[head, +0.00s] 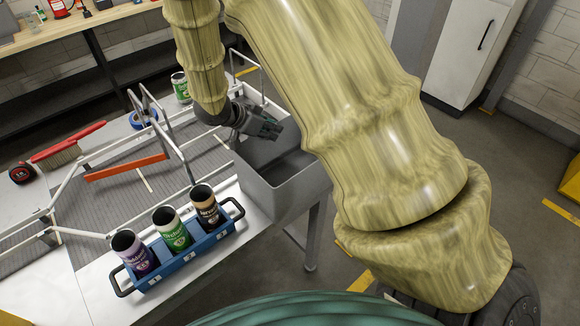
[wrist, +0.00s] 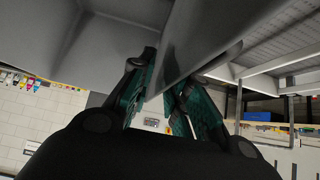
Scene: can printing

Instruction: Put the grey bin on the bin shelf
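The grey bin (head: 289,190) is an open-topped box at the right end of the conveyor table, upright in the head view. My gripper (head: 266,128) is at its rim on the far left side, with the fingers pointing to the right. In the wrist view, a wall of the grey bin (wrist: 190,45) runs between the two teal-padded fingers of my gripper (wrist: 162,88). The fingers are close together and appear shut on that wall. The contact itself is partly hidden. My arm covers part of the bin's right side in the head view. I cannot identify the bin shelf.
A blue carrier (head: 188,256) with three printed cans stands at the table's front edge. A conveyor (head: 105,203) with white rails and an orange bar lies to the left. A green can (head: 181,88) stands behind. A white cabinet (head: 468,50) is at the back right.

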